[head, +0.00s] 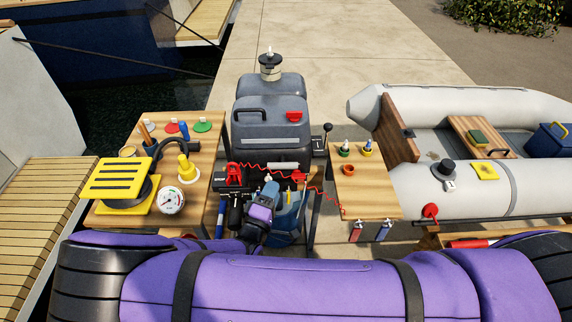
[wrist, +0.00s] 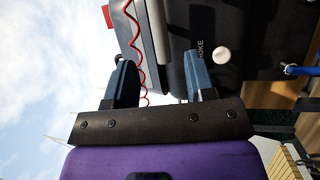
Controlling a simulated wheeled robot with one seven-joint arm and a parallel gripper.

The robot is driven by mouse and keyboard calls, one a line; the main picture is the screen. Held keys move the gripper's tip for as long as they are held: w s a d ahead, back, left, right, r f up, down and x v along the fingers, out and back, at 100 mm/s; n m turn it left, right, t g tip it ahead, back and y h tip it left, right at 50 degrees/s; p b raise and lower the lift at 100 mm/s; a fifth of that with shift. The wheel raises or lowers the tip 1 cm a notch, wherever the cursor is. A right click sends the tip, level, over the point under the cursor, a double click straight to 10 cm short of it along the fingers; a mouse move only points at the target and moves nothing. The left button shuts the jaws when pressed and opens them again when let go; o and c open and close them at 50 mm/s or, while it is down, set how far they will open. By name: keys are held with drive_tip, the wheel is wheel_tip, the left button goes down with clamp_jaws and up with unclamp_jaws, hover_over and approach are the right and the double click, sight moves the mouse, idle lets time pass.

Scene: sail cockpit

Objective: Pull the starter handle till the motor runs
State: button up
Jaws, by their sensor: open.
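The grey outboard motor (head: 270,128) stands upright at the middle of the head view, with a black carry grip and a red patch on its cowl. My gripper (head: 269,183) is low in front of it, seen from behind. In the wrist view my gripper (wrist: 163,72) is open, its two blue-grey fingers apart with nothing between their tips. Beyond them are the motor's dark front (wrist: 195,25), a white knob (wrist: 221,56) beside partly hidden lettering, and a red coiled cord (wrist: 137,55). I cannot pick out the starter handle with certainty; my arm hides part of the motor's front.
A wooden table (head: 205,140) at left holds a yellow-topped item, a gauge (head: 172,201) and small tools. A small wooden shelf (head: 365,195) at right carries little bottles. A grey inflatable boat (head: 450,185) lies farther right. A red coiled cord (head: 262,168) crosses the motor's front.

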sight(285, 166)
drive_tip(key=x, duration=0.9)
drive_tip(key=shift+w+d+r, duration=0.1)
drive_tip(key=shift+w+d, duration=0.05)
drive_tip(key=shift+w, duration=0.15)
drive_tip(key=shift+c, duration=0.2)
drive_tip(key=shift+s, duration=0.1)
clamp_jaws()
